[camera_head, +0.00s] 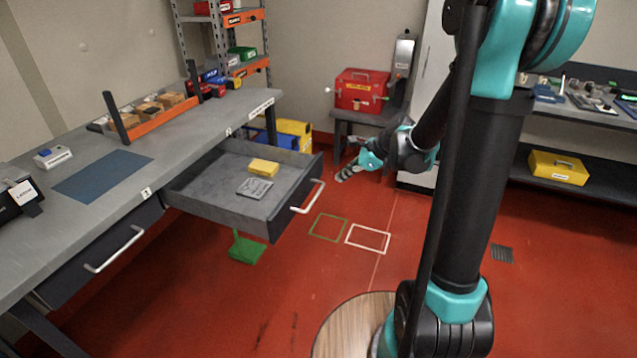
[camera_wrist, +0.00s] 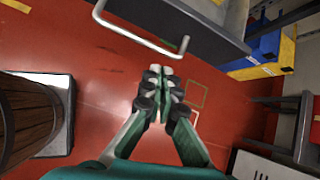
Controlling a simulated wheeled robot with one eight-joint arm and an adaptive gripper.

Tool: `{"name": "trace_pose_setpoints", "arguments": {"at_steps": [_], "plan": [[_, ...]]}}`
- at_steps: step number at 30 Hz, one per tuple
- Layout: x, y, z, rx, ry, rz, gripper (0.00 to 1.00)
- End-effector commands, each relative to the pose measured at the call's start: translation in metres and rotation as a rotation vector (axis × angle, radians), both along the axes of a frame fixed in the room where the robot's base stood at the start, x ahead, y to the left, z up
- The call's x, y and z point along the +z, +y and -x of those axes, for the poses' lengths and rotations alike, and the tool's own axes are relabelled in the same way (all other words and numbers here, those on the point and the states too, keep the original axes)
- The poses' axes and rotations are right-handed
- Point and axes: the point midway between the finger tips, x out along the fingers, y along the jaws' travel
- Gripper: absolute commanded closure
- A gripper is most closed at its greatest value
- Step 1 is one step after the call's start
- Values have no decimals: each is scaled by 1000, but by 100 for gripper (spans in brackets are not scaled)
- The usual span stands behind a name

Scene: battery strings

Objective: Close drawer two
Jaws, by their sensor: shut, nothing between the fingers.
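An open grey drawer (camera_head: 270,218) sticks out from the right part of the workbench, holding a yellow block (camera_head: 263,167) and a grey slotted piece (camera_head: 255,188). A small label on the bench edge above it is too small to read surely. Its white bar handle (camera_head: 308,197) faces right; in the wrist view the handle (camera_wrist: 140,38) crosses the top, in front of the dark drawer front (camera_wrist: 185,15). My gripper (camera_head: 345,174) is shut and empty, to the right of the drawer front. In the wrist view my fingertips (camera_wrist: 159,72) appear just below the handle, seemingly apart from it.
A second drawer (camera_head: 100,255) at the left is shut. A red toolbox (camera_head: 361,91) stands on a small table behind my gripper. Blue and yellow bins (camera_head: 290,134) sit behind the open drawer. A green object (camera_head: 246,248) lies below it. The red floor in front is clear.

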Motion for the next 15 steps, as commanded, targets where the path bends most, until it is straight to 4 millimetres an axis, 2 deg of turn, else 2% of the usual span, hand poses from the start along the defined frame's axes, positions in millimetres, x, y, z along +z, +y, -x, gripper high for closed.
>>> {"name": "trace_pose_setpoints", "arguments": {"at_steps": [1, 5, 11, 15], "plan": [[0, 5, -11, -45, 42, -43, 100], [0, 15, -25, -132, 130, -125, 100], [-4, 24, -32, -163, 164, -155, 100], [-17, 36, -36, -161, 162, -153, 100]]}}
